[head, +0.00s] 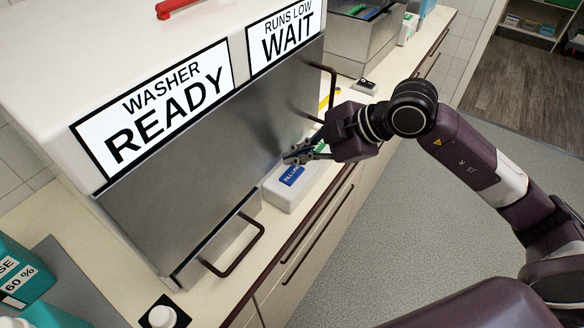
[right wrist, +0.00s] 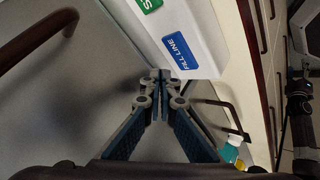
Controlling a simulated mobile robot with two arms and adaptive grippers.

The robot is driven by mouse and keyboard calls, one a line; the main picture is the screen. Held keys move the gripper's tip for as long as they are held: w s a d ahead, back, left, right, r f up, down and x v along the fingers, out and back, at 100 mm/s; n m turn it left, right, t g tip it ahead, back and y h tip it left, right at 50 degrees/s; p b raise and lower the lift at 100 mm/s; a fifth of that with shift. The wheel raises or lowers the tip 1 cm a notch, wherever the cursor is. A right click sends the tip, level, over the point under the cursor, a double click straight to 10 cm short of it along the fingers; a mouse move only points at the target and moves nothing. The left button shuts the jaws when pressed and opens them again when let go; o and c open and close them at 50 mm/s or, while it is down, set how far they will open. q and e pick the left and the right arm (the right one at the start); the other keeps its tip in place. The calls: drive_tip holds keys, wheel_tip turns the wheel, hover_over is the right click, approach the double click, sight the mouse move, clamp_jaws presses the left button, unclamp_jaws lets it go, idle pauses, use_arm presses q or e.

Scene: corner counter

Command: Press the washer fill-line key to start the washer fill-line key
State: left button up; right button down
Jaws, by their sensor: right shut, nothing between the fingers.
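The blue fill-line key (head: 292,175) sits on a white key box (head: 283,197) on the counter in front of the washer. Its "FILL LINE" label reads clearly in the right wrist view (right wrist: 180,51). My right gripper (head: 291,157) is shut and empty, its tips close to the blue key. In the right wrist view the closed fingertips (right wrist: 160,75) lie just beside the key's end; I cannot tell whether they touch. The washer (head: 215,150) has a metal front, and its sign (head: 153,105) reads "WASHER READY". My left gripper is out of view.
A green key (head: 321,147) is on the same box, partly hidden by my right gripper. A second sign (head: 285,37) reads "RUNS LOW WAIT". Dark handles (head: 235,253) stick out from the metal front. A white round knob (head: 162,316) and teal containers (head: 22,275) stand at lower left.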

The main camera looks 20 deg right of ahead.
wheel_tip(320, 180, up, 3)
drive_tip(key=shift+r+p, duration=0.2)
drive_tip(key=shift+p, duration=0.85)
drive_tip(key=shift+f, duration=0.1)
